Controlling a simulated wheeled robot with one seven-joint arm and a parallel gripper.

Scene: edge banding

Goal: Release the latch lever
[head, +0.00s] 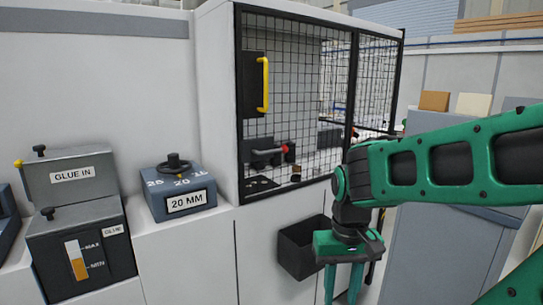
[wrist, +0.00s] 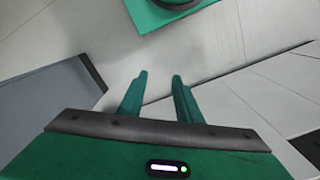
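A lever with a red grip (head: 270,149) shows at the lower part of the black mesh guard (head: 300,80); it looks like the latch lever, though I cannot be sure. A yellow handle (head: 263,84) stands upright on a dark panel (head: 252,70) above it. My gripper (head: 342,288) points down, to the right of and below the red-gripped lever, clearly apart from it. In the wrist view my gripper (wrist: 160,78) has its two green fingers apart with nothing between them. The lever does not show in the wrist view.
A dark open bin (head: 300,250) hangs on the cabinet front, left of my gripper. Grey panels (head: 430,220) stand at the right behind my arm.

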